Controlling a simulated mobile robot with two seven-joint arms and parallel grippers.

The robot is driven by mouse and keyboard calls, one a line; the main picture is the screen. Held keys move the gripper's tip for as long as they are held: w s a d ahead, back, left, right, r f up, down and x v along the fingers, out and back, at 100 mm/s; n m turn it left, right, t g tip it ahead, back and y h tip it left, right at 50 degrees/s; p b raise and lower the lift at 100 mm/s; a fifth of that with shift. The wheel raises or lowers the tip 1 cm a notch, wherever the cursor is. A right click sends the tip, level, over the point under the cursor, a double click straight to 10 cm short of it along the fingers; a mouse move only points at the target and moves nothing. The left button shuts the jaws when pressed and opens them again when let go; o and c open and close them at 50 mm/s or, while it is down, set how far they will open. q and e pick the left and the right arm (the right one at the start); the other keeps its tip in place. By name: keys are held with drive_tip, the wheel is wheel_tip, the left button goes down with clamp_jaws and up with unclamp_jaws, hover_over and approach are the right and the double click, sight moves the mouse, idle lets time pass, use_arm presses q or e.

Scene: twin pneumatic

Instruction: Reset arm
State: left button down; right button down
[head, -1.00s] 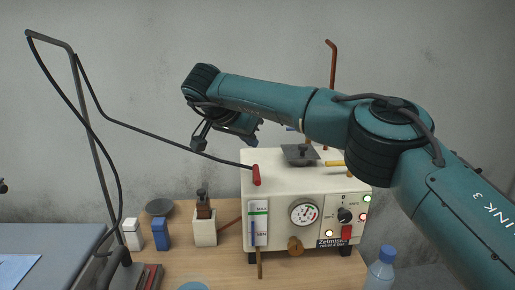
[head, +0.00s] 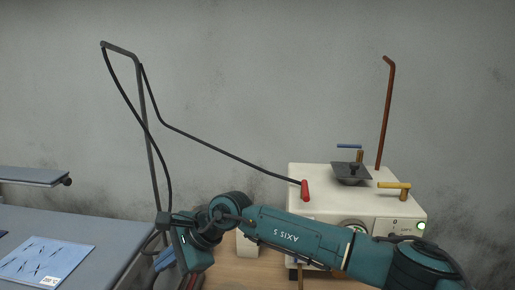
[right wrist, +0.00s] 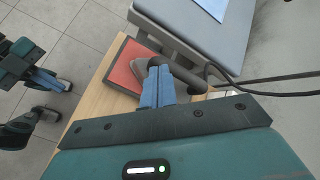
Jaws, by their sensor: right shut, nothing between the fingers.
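My right arm comes in from the right in the head view, low in front of the white machine (head: 318,178). Its gripper (head: 164,261) is at the lower left, near the foot of the dark stand (head: 148,110). In the right wrist view its blue fingers (right wrist: 158,86) are together and empty, over or beside a red pad (right wrist: 128,68) and a dark bent tube. I cannot tell whether they touch. Dark and teal parts with a blue piece at the left of that view look like my left gripper (right wrist: 42,78); its jaw state is unclear.
A grey bench (head: 100,228) with a blue sheet (head: 45,262) stands at the left. A black cable runs from the stand to a red handle (head: 305,190) on the machine. A brown pipe (head: 386,110) rises behind. The wooden table (head: 232,272) is mostly hidden by my arm.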

drive_tip(key=s+a+r+m+y, duration=0.5)
drive_tip(key=s+r+m+y, duration=0.1)
drive_tip(key=r+m+y, duration=0.15)
drive_tip(key=w+d+r+m+t+y, duration=0.35)
drive_tip(key=d+m+t, duration=0.35)
drive_tip(key=m, duration=0.5)
drive_tip(key=w+d+f+m+t+h, duration=0.25)
drive_tip(key=d+m+t+h, duration=0.4)
drive_tip(key=m, duration=0.45)
drive_tip(key=w+d+f+m+t+h, duration=0.1)
drive_tip(key=d+f+m+t+h, duration=0.35)
drive_tip(key=d+m+h, duration=0.5)
drive_tip(key=s+d+f+m+g+h, duration=0.2)
drive_tip(key=d+f+m+g, duration=0.1)
drive_tip(key=d+f+m, duration=0.55)
drive_tip(key=s+d+f+m+g+h, duration=0.1)
drive_tip(key=s+d+f+m+g, duration=0.35)
drive_tip(key=s, duration=0.45)
drive_tip(key=s+d+f+m+g, duration=0.3)
drive_tip(key=s+d+f+g, duration=0.15)
drive_tip(key=s, duration=0.35)
drive_tip(key=s+d+f+m+g+h, duration=0.1)
drive_tip(key=s+d+f+m+g, duration=0.3)
drive_tip(key=s, duration=0.5)
drive_tip(key=w+a+f+n+t+y, duration=0.1)
drive_tip(key=w+a+f+t+y, duration=0.2)
drive_tip(key=w+a+f+t, duration=0.4)
drive_tip(key=shift+t, duration=0.6)
